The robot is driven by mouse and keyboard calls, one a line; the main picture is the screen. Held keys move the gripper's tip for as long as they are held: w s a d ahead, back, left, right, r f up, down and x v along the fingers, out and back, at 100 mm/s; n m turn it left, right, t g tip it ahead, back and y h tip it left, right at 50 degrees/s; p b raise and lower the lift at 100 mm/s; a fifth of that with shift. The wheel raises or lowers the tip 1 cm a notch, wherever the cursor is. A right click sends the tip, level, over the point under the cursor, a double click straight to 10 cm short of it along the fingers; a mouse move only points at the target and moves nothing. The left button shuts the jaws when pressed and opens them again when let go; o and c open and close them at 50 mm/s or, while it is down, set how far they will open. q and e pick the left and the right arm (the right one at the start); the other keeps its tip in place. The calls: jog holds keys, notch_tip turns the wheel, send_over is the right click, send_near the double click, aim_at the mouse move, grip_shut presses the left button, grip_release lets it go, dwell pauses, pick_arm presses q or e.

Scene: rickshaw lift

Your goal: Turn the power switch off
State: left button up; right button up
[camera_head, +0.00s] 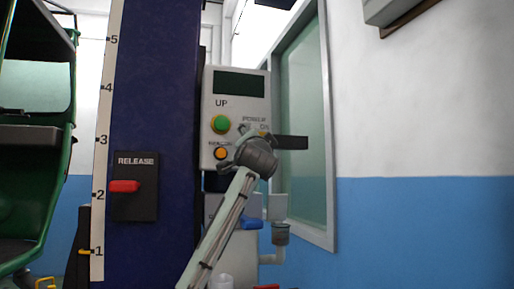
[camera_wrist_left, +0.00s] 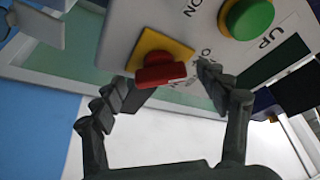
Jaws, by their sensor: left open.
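The power switch is a red knob (camera_wrist_left: 160,73) on a yellow plate (camera_wrist_left: 158,45), seen in the left wrist view on the grey control panel (camera_wrist_left: 120,35). My left gripper (camera_wrist_left: 165,86) is open, with one dark finger to each side of the red knob. I cannot tell whether either finger touches it. In the head view, my left gripper (camera_head: 262,152) is at the right edge of the control panel (camera_head: 208,110) and covers most of the switch; the lettering beside it partly reads POWER and ON. My right gripper is in neither view.
A green UP button (camera_head: 221,124) and an orange button (camera_head: 221,153) sit close to the switch. Left of the panel stands a dark blue column with a red RELEASE lever (camera_head: 124,186). A green rickshaw (camera_head: 50,190) is at far left, a window (camera_head: 303,110) behind.

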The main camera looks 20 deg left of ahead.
pick_arm(q)
jog(key=v, duration=1)
jog(key=shift+s, duration=0.25)
jog(key=shift+d+f, duration=0.1)
jog(key=shift+f, duration=0.15)
